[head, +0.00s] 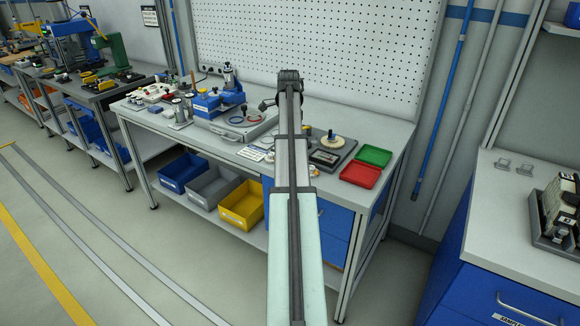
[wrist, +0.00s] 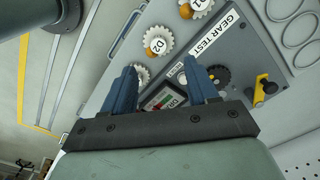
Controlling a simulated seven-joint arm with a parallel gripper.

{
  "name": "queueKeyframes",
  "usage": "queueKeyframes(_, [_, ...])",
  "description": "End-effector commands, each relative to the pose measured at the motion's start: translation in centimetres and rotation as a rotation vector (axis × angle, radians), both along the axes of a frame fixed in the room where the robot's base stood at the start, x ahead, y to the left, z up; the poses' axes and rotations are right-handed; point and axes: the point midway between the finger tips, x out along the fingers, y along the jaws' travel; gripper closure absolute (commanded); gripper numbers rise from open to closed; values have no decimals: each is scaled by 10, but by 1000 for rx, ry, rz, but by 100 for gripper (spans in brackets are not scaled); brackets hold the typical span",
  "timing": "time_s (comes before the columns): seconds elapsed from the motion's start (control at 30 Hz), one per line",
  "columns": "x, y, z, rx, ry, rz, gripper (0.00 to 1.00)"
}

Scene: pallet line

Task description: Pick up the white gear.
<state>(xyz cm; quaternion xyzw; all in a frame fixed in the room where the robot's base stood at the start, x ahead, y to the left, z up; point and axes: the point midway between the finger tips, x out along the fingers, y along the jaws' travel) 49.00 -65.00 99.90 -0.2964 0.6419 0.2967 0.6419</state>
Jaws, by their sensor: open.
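Several white gears show in the wrist view. One marked D2 (wrist: 158,40) and one marked D1 (wrist: 197,6) have orange parts beside them. Another white gear (wrist: 141,73) is partly hidden by my left finger. I cannot tell which of them the task means. My gripper (wrist: 160,68) is open, with its two blue fingers apart and no object seen held between them. A dark gear (wrist: 220,74) sits beside the right finger on the grey plate labelled GEAR TEST (wrist: 247,85). In the head view my arm hides part of this area.
A small display unit (wrist: 163,97) shows between the fingers. A yellow-handled part (wrist: 265,88) stands on the plate. In the head view, a green tray (head: 374,156) and red tray (head: 360,175) lie right of the plate. A blue device (head: 220,100) stands on the left.

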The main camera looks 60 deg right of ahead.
Motion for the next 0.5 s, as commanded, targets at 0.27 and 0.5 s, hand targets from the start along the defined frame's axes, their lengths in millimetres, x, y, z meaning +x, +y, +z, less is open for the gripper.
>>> queueKeyframes(0.27, [0, 1, -39, 1, 1, 1, 42])
queueKeyframes(0.5, [0, 1, -48, 0, 0, 2, 42])
